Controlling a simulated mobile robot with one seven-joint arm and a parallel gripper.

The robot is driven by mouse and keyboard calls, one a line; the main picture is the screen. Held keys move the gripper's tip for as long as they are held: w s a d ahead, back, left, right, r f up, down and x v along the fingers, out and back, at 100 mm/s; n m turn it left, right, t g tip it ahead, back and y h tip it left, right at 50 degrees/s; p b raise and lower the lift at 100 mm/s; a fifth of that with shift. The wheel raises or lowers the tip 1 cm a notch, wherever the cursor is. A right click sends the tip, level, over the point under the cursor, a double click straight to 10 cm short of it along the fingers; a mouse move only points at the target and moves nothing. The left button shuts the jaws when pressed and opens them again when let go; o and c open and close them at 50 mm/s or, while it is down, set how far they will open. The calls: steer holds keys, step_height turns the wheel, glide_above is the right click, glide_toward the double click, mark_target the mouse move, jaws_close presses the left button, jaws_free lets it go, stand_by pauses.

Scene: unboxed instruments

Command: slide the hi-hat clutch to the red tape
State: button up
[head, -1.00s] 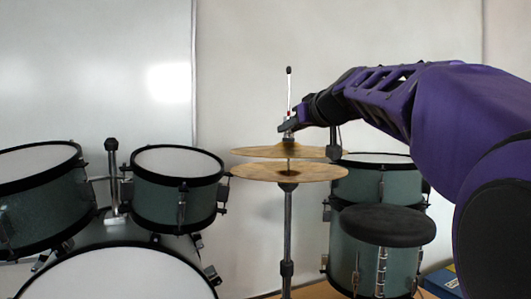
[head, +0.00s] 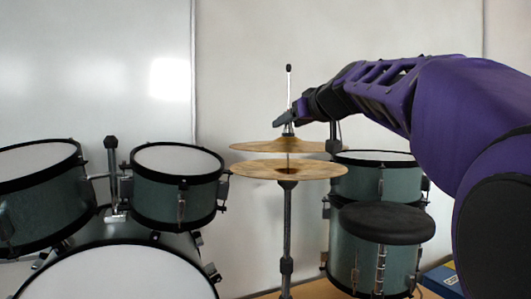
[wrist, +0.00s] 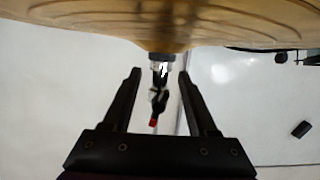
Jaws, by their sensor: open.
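The hi-hat stand carries an upper cymbal (head: 262,146) and a lower cymbal (head: 288,171), with a gap between them. The clutch (head: 288,130) sits on top of the upper cymbal, around the thin upright rod (head: 289,92). In the wrist view, the silver and black clutch (wrist: 159,98) shows below the cymbal, as that view is upside down. The red tape (wrist: 153,123) shows just beyond its black part; my gripper hides it in the head view. My gripper (head: 283,118) is open at clutch height, its fingers (wrist: 158,75) on either side of the clutch with gaps.
A small tom (head: 177,163) and the bass drum (head: 110,275) stand left of the hi-hat. A drum (head: 378,180) and a black stool seat (head: 381,224) are to the right. A blue box (head: 443,280) lies at lower right. The air above the hi-hat is clear.

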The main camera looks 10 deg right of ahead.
mark_target(291, 123)
steer(key=shift+b+v, duration=0.75)
steer(key=shift+v, duration=0.8)
steer(key=shift+b+v, duration=1.05)
steer(key=shift+v, duration=2.6)
steer(key=shift+w, duration=0.1)
